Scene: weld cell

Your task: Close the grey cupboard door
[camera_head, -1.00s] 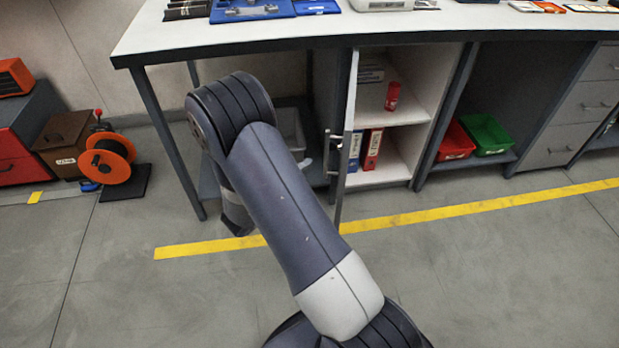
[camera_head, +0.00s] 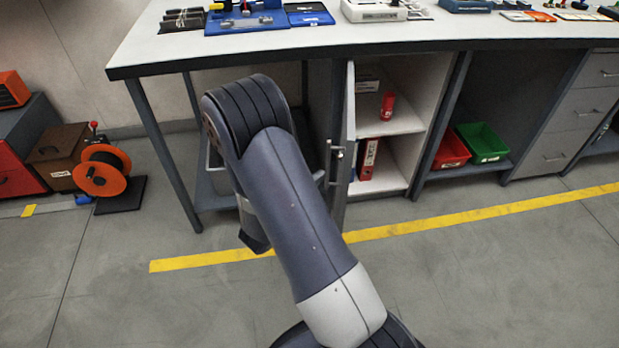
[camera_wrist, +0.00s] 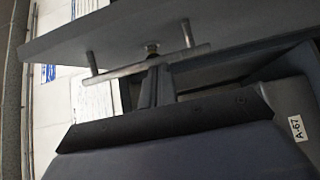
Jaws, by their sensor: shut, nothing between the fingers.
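The grey cupboard door (camera_head: 346,135) stands open, seen nearly edge-on in the head view, at the left side of the white-lined cupboard (camera_head: 424,120). Its bar handle (camera_head: 329,163) is on the face turned left. In the wrist view the door (camera_wrist: 230,28) crosses the top, with the bar handle (camera_wrist: 125,70) and a small brass-coloured lock. My gripper (camera_wrist: 154,66) is shut and empty, its tips at the middle of the handle bar; I cannot tell whether they touch it. In the head view my arm hides the gripper.
The cupboard holds a red bottle (camera_head: 387,106) and a red binder (camera_head: 368,158). Red (camera_head: 451,150) and green (camera_head: 483,142) bins sit on a low shelf to the right. The workbench top (camera_head: 300,40) overhangs. An orange reel (camera_head: 101,171) stands left. The front floor is clear.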

